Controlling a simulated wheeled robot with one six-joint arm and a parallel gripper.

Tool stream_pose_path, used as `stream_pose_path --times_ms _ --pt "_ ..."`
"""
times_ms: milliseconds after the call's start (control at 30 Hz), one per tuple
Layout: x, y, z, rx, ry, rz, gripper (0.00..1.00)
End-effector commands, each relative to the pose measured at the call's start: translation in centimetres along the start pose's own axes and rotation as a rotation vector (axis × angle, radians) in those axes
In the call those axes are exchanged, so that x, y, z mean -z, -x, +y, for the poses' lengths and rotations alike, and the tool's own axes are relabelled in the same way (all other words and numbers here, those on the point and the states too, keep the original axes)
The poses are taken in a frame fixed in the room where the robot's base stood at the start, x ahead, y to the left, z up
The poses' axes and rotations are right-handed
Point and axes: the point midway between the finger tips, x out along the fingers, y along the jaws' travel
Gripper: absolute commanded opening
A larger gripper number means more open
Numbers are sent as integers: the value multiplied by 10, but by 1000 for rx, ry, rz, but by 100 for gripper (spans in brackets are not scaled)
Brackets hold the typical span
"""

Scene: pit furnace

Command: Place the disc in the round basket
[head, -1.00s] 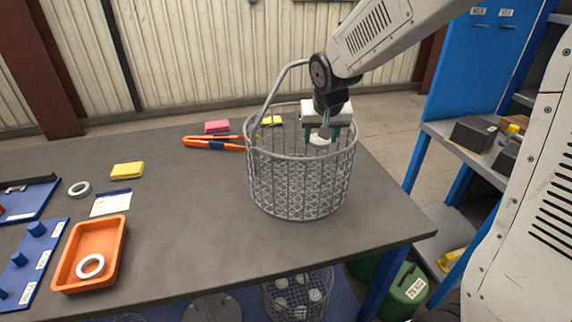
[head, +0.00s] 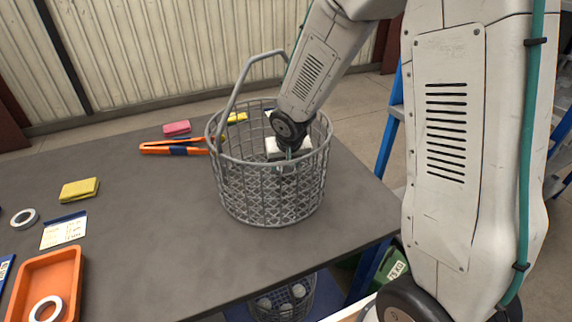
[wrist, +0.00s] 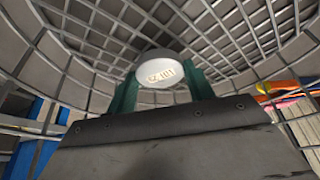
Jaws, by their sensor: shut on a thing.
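The round basket (head: 268,205) is a grey wire basket with a raised handle, standing upright on the dark table. My gripper (head: 284,165) is down inside it, below the rim and seen through the wire wall. In the wrist view my gripper (wrist: 160,88) has its green fingers shut on a pale disc (wrist: 160,68) with markings on its face. The basket's wire mesh (wrist: 95,35) surrounds the disc there. In the head view the disc is hard to make out behind the wires. I cannot tell whether it touches the basket floor.
An orange tray (head: 70,270) with a white ring (head: 46,309) lies at the lower left. Orange tongs (head: 165,148), a pink block (head: 177,128) and a yellow block (head: 79,189) lie on the table (head: 150,220). The handle (head: 228,95) rises at the basket's left.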

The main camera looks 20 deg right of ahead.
Motion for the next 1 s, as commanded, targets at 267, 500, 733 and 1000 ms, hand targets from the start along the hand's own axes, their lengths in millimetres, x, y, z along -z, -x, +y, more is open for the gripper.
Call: stream_pose_path --times_ms 267,500,733,1000 --pt "-2 -7 2 0 -3 1 14" --pt "-4 -10 2 0 -3 0 63" --pt "-4 -10 2 -1 -3 0 74" --pt "-2 4 2 -1 -4 3 74"
